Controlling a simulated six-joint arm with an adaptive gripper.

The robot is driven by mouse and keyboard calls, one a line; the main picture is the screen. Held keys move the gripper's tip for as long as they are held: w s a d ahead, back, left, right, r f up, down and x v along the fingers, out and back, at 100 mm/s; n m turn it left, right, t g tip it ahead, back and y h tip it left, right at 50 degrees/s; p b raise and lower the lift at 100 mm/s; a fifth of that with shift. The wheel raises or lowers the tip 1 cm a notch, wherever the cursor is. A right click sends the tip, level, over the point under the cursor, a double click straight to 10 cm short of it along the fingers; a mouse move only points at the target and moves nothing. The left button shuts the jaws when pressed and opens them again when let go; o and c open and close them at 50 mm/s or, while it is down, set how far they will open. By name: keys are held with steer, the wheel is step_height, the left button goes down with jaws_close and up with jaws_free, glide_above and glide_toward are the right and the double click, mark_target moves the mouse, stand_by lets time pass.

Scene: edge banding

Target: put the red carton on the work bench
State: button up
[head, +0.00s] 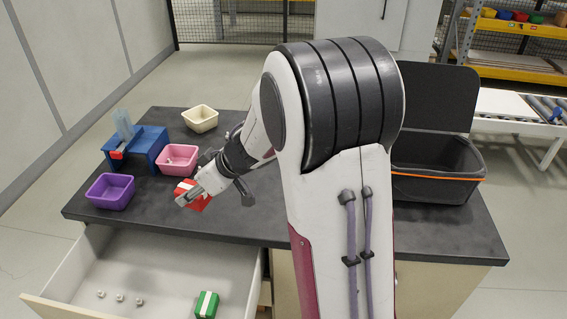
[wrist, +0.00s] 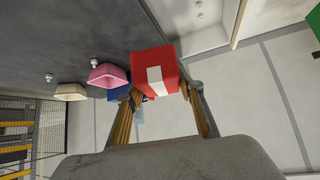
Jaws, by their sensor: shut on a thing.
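The red carton (head: 199,203) with a white stripe is held at my gripper (head: 190,196), near the front edge of the dark work bench (head: 257,209). In the wrist view the red carton (wrist: 154,82) sits between the two fingers of my gripper (wrist: 162,96), which is shut on it. I cannot tell whether the carton touches the bench top. Part of the carton is hidden behind the fingers in the head view.
Pink (head: 177,158), purple (head: 110,191) and cream (head: 200,118) bins and a blue stand (head: 137,146) are on the bench's left. An open drawer (head: 150,262) below holds a green carton (head: 206,304) and small white pieces. A dark open box (head: 435,168) stands right.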

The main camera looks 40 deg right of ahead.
steer(key=s+d+m+t+h, duration=0.1)
steer(key=s+d+m+h, duration=0.15)
steer(key=d, duration=1.15)
steer(key=s+d+m+h, duration=0.2)
steer(key=s+d+m, duration=0.2)
steer(key=d, duration=0.9)
steer(key=shift+n, duration=0.25)
steer(key=shift+w+d+f, duration=0.1)
steer(key=shift+f, duration=1.2)
steer(key=shift+w+d+f, duration=0.1)
steer(key=shift+f, duration=1.15)
steer(key=shift+a+f, duration=0.1)
steer(key=shift+f, duration=3)
steer(key=shift+f, duration=1.85)
steer(key=shift+f, duration=0.15)
